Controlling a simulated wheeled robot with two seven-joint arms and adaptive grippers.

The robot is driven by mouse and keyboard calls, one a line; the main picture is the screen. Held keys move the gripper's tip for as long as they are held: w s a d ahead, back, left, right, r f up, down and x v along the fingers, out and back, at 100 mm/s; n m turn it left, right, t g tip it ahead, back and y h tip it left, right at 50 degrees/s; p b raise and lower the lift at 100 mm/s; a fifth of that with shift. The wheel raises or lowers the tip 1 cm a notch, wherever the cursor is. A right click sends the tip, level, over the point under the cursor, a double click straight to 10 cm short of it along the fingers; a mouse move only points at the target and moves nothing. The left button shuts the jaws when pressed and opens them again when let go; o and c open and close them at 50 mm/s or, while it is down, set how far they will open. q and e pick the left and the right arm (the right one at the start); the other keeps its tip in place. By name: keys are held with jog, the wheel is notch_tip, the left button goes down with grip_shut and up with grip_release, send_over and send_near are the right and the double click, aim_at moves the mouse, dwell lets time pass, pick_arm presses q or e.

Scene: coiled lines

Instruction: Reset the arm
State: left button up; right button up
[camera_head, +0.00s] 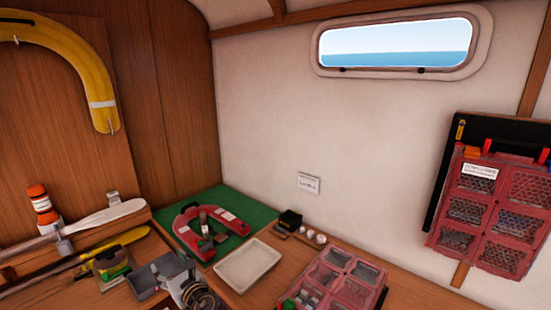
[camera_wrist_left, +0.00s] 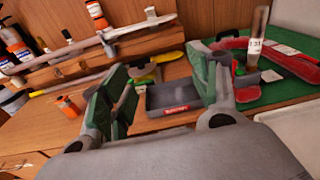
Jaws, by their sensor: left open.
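My left gripper (camera_head: 192,285) shows at the bottom of the head view, beside a small grey open box (camera_head: 147,286). In the left wrist view my left gripper (camera_wrist_left: 158,75) has its two green-padded fingers spread wide, with nothing held between them. The grey box (camera_wrist_left: 172,98) with a red label shows beyond the gap between the fingers. My right gripper is in neither view.
A red horseshoe-shaped object (camera_head: 184,222) lies on a green mat (camera_head: 232,200). A cream tray (camera_head: 246,264) and a red compartment case (camera_head: 345,275) stand to the right. Bottles and a paddle (camera_head: 105,216) line the left ledge. A red organiser (camera_head: 497,205) hangs on the wall.

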pick_arm(q)
jog(key=s+f+n+g+h, duration=0.2)
jog(key=f+h, duration=0.1)
jog(key=f, duration=1.3)
jog(key=s+f+n+g+h, duration=0.1)
jog(key=f+n+g+h, duration=0.15)
jog(key=f, duration=1.45)
jog(key=s+f+n+g+h, duration=0.1)
jog(key=s+f, duration=0.3)
jog(key=f, duration=0.2)
jog(key=s+f+n+h, duration=0.2)
jog(key=s+f, duration=0.2)
jog(key=f, duration=0.3)
jog(key=s+d+f+n+g+h, duration=0.25)
jog(key=s+f+n, duration=0.35)
jog(key=s+f, duration=0.9)
jog(key=s+d+f+n+g, duration=0.1)
jog(key=s+f+n, duration=0.3)
jog(key=s, duration=0.8)
jog(key=s+d+f+n+g+h+b, duration=0.1)
jog(key=s+f+n, duration=0.3)
jog(key=s, duration=0.9)
jog(key=shift+d+f+n+g+h, duration=0.2)
jog(key=shift+n+g+h, duration=0.15)
jog(key=shift+n, duration=0.7)
jog(key=shift+s, duration=0.1)
